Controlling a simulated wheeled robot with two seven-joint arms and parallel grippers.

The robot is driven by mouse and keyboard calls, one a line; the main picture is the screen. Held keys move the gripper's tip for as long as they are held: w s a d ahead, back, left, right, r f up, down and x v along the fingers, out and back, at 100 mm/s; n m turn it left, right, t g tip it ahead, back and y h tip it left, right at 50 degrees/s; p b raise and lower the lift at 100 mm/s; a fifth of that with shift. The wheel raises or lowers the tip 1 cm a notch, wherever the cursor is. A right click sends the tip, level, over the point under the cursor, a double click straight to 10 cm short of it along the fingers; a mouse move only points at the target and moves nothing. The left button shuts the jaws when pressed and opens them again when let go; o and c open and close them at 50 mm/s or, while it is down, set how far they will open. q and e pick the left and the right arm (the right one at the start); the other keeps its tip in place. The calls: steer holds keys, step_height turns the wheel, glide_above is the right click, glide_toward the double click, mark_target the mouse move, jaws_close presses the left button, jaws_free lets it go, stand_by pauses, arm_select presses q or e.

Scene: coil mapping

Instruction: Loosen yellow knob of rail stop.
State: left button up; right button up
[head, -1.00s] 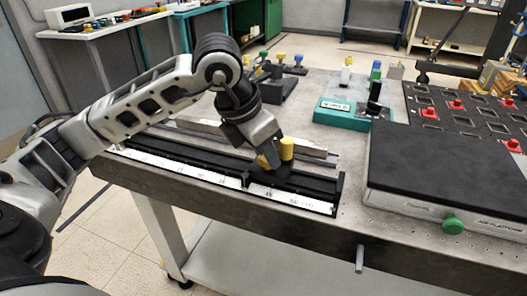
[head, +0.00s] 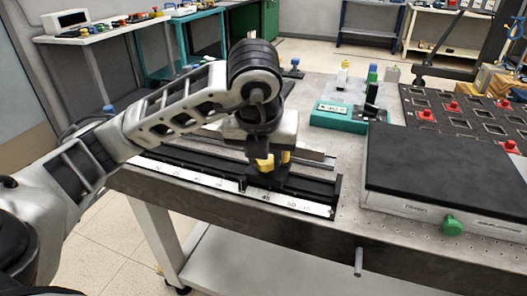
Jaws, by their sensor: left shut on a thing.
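The rail stop (head: 268,178) is a black block on the black rail (head: 210,167), which has a white scale along its front edge. Its yellow knob (head: 285,157) sits above the block and is mostly hidden by my left gripper (head: 273,160). The left gripper points down over the rail stop, shut on the yellow knob, with yellow showing at its fingertips. My right gripper does not show.
A grey platform with a black top and green knob (head: 452,225) stands to the right of the rail. Behind are a teal box (head: 345,117) and a black panel with red knobs (head: 453,105). A small handle (head: 358,262) sticks out below the table's front edge.

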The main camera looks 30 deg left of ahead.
arm_select(q)
steer(key=shift+n, duration=0.4)
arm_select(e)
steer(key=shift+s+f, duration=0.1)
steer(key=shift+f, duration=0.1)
arm_select(q)
steer(key=o, duration=0.9)
steer(key=shift+o, duration=0.4)
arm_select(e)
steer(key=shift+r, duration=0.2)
arm_select(q)
steer(key=shift+r, duration=0.15)
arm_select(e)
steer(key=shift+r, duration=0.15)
arm_select(q)
steer(key=shift+d+r+p, duration=0.1)
steer(key=shift+r+p, duration=0.2)
steer(key=shift+r, duration=0.05)
steer(key=p+v, duration=0.5)
steer(key=v, duration=1)
steer(key=shift+d+p, duration=0.2)
steer(key=shift+p, duration=0.2)
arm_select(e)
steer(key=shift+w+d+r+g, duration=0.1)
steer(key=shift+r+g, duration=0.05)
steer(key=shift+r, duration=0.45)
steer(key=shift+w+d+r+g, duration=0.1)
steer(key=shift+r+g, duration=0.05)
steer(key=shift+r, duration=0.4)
